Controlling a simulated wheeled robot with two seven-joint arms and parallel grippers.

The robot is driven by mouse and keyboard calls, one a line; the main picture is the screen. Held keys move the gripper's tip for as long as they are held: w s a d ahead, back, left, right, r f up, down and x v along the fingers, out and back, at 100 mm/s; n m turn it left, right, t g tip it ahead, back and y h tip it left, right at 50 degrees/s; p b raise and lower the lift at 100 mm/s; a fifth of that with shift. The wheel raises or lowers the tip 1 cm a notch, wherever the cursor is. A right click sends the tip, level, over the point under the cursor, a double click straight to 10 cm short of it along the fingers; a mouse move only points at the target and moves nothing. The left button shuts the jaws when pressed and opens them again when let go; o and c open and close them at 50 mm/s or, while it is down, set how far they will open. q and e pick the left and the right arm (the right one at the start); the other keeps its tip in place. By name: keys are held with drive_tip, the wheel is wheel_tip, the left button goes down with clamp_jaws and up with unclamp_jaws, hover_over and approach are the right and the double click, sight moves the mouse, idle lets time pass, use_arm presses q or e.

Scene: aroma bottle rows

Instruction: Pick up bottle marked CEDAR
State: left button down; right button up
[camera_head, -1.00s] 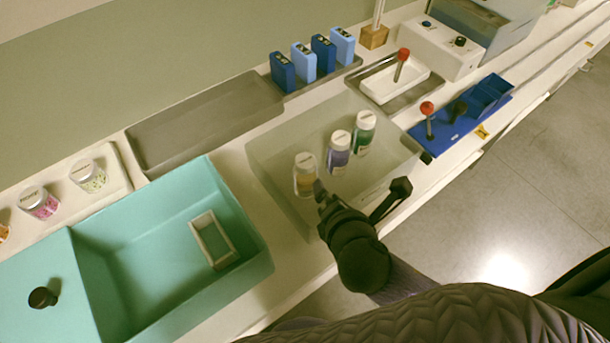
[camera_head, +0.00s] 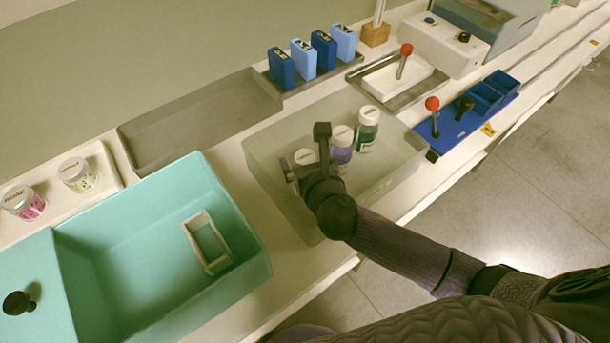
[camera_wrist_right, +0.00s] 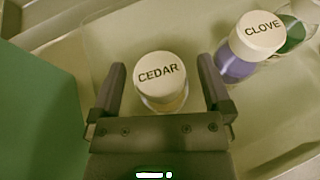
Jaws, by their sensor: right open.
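The bottle marked CEDAR (camera_wrist_right: 160,80) has a white cap and a yellowish body. In the right wrist view it stands between the two open fingers of my right gripper (camera_wrist_right: 165,85), with a gap on each side. In the head view its cap (camera_head: 305,157) shows partly behind my right gripper (camera_head: 305,152), which is over the translucent bin. The bottle marked CLOVE (camera_wrist_right: 256,40), purple with a white cap, stands just beside it and also shows in the head view (camera_head: 341,145). A green bottle (camera_head: 366,128) stands beyond. My left gripper is out of view.
The translucent bin (camera_head: 262,165) has walls around the bottles. A teal tub (camera_head: 120,235) stands to its left, and an empty grey tray (camera_head: 195,120) lies behind. A blue rack (camera_head: 465,115) with a red-knobbed lever is to the right.

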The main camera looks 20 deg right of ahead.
clamp_jaws()
idle(0.5)
